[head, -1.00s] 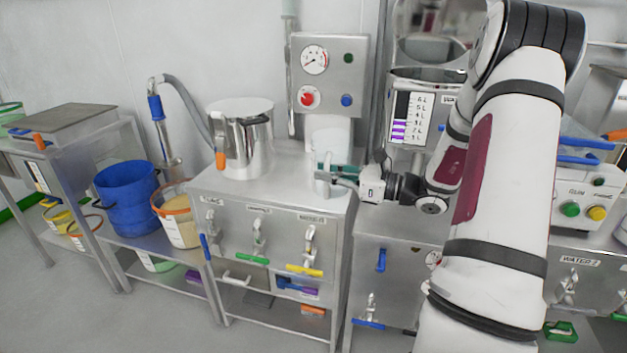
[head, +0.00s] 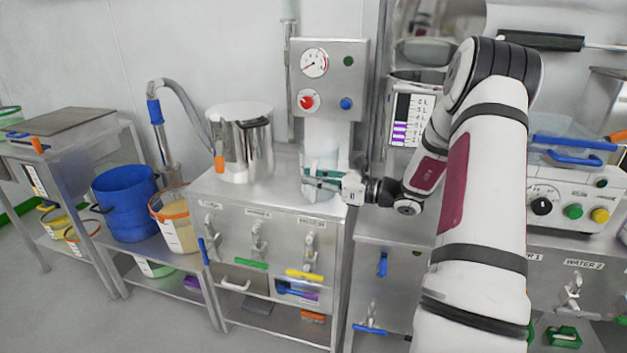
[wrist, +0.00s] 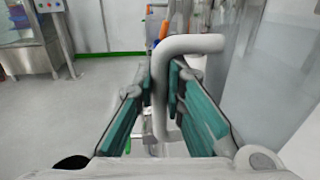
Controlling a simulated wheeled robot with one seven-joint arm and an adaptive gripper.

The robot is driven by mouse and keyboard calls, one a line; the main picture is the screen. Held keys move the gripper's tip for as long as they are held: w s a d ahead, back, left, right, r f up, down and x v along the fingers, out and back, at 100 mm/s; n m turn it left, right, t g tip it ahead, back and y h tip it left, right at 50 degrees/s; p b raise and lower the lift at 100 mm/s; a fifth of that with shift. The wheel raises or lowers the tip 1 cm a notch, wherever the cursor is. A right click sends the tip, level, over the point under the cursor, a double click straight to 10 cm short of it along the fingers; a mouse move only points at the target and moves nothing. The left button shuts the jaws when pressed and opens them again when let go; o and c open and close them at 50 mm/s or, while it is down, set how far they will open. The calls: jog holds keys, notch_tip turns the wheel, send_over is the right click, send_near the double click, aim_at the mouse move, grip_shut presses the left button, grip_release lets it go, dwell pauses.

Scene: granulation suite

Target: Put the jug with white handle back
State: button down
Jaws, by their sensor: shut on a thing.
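The jug with white handle (head: 321,158) is a pale, translucent upright jug above the right part of the steel cabinet top, in front of the gauge panel. I cannot tell whether its base touches the top. In the wrist view its white handle (wrist: 190,44) stands between the green-padded fingers. My gripper (head: 318,178) is shut on this handle; it also shows in the wrist view (wrist: 164,95). The gripper reaches in from the right and covers part of the jug's lower side.
A steel pot with an orange handle (head: 242,143) stands left of the jug on the steel cabinet (head: 275,188). The gauge panel (head: 328,80) rises close behind the jug. A blue bucket (head: 128,198) and an orange-rimmed bucket (head: 176,225) stand on the lower bench at left.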

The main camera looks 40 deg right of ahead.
jog(key=shift+f, duration=0.2)
jog(key=c, duration=1.7)
grip_release()
jog(key=shift+o, duration=0.2)
